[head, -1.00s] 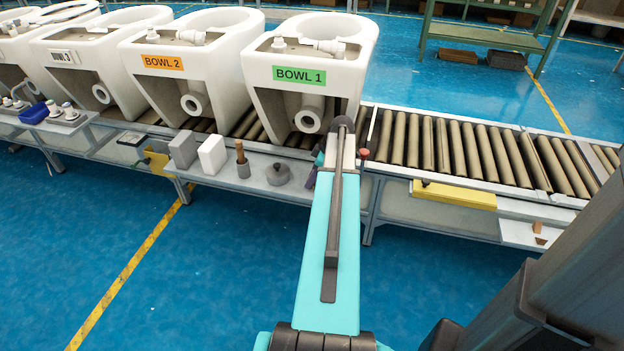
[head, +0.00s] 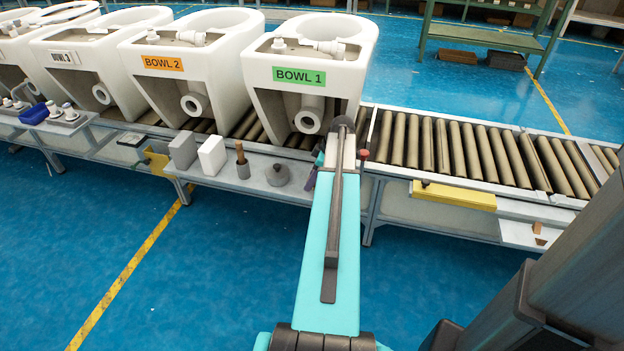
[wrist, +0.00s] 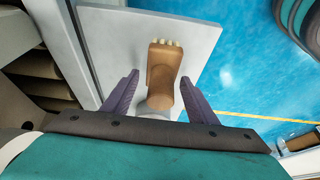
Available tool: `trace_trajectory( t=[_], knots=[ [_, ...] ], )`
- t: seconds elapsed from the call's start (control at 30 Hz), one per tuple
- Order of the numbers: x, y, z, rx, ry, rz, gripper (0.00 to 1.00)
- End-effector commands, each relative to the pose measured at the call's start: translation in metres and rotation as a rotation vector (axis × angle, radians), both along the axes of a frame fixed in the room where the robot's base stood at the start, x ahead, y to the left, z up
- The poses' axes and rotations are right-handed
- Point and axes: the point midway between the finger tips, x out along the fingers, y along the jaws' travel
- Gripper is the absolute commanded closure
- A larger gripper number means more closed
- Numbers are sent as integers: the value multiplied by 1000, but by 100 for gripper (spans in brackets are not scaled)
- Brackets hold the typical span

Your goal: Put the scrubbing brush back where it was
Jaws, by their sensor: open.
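The scrubbing brush (wrist: 163,70), a brown wooden piece with pale bristle tips at its top end, shows in the wrist view over the right end of a pale grey shelf (wrist: 105,35). My gripper (wrist: 160,92) has its two purple fingers apart, one on each side of the brush's lower part. I see a gap on both sides. A rounded grey piece shows at the brush's lower end; I cannot tell whether it belongs to the brush. In the head view my arm hides the brush and most of my gripper; a bit of purple finger shows beside the arm.
The shelf also holds a grey lidded pot (head: 277,175), a wooden-handled tool in a dark holder (head: 242,163), a white block (head: 212,156) and a grey block (head: 183,150). Bowl 1 (head: 305,55) stands on the roller conveyor (head: 460,148) close behind my gripper. The floor in front is clear.

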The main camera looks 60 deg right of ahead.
Motion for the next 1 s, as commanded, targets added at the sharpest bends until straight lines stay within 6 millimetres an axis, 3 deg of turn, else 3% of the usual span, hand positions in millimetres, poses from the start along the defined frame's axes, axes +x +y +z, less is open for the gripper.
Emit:
trace_trajectory(
  t=[0.7, 1.0],
  knots=[
    [-37, -12, 93, -1, 0, 0, 47],
    [-43, -13, 108, 1, 0, 0, 47]
  ],
)
